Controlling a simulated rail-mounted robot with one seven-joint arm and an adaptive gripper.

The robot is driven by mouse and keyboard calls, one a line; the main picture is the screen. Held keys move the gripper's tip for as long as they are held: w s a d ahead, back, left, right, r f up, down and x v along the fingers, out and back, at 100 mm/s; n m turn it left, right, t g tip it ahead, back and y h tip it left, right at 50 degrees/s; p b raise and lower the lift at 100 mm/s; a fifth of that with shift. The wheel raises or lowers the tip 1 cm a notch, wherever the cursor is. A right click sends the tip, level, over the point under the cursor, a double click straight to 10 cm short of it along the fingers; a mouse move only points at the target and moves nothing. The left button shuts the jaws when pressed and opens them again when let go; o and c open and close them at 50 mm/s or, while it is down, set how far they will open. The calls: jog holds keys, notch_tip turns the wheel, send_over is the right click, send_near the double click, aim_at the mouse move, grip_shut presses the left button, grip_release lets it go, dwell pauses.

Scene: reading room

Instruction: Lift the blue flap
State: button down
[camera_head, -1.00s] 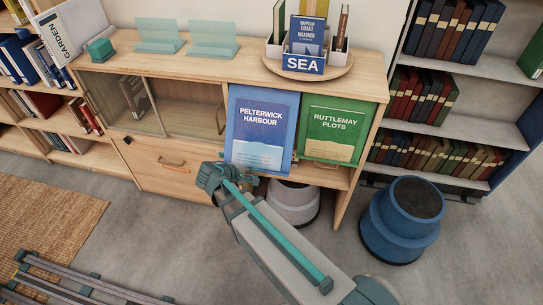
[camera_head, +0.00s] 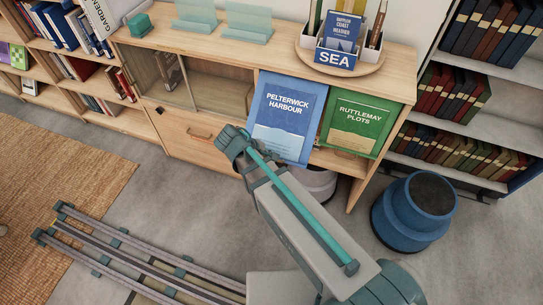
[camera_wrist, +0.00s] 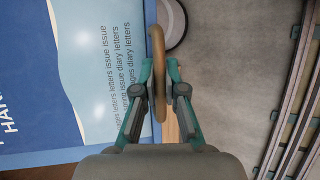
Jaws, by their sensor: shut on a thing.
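The blue flap (camera_head: 289,105), lettered "PELTERWICK HARBOUR", hangs in the front of the wooden cabinet, left of the green flap. In the wrist view the blue flap (camera_wrist: 45,75) fills the left side, its lettering turned sideways. A tan loop handle (camera_wrist: 155,38) stands out at its lower edge. My gripper (camera_wrist: 159,85) is shut on this handle, with one teal finger on either side. In the head view my wrist and arm cover the flap's lower left part and hide the handle and fingertips. I cannot tell how far the flap is tilted out.
The green flap (camera_head: 353,122), "RUTTLEMAY PLOTS", is close on the right. A tray (camera_head: 342,70) with the SEA box stands on the cabinet top (camera_head: 225,42). A blue stool (camera_head: 413,212) stands on the floor at right; a pale stool (camera_head: 318,184) is under the cabinet. My rail crosses the lower left.

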jog(key=c, duration=1.2)
grip_release()
jog(key=shift+r, duration=0.1)
jog(key=v, duration=1.1)
jog(key=shift+s+a+r, duration=0.2)
jog(key=shift+a+r, duration=0.05)
jog(key=shift+a, duration=0.05)
jog(key=shift+r, duration=0.1)
jog(key=shift+w+a+r+p, duration=0.1)
jog(key=shift+a+r+p, duration=0.7)
jog(key=shift+r+p, duration=1)
jog(key=shift+w+a+r+p, duration=0.1)
jog(key=shift+a+r+p, duration=0.75)
jog(key=shift+r+p, duration=0.9)
jog(key=shift+w+a+r+p, duration=0.1)
jog(key=shift+a+r+p, duration=0.7)
jog(key=shift+r+p, duration=0.95)
jog(key=shift+r, duration=0.35)
jog(key=shift+c, duration=0.3)
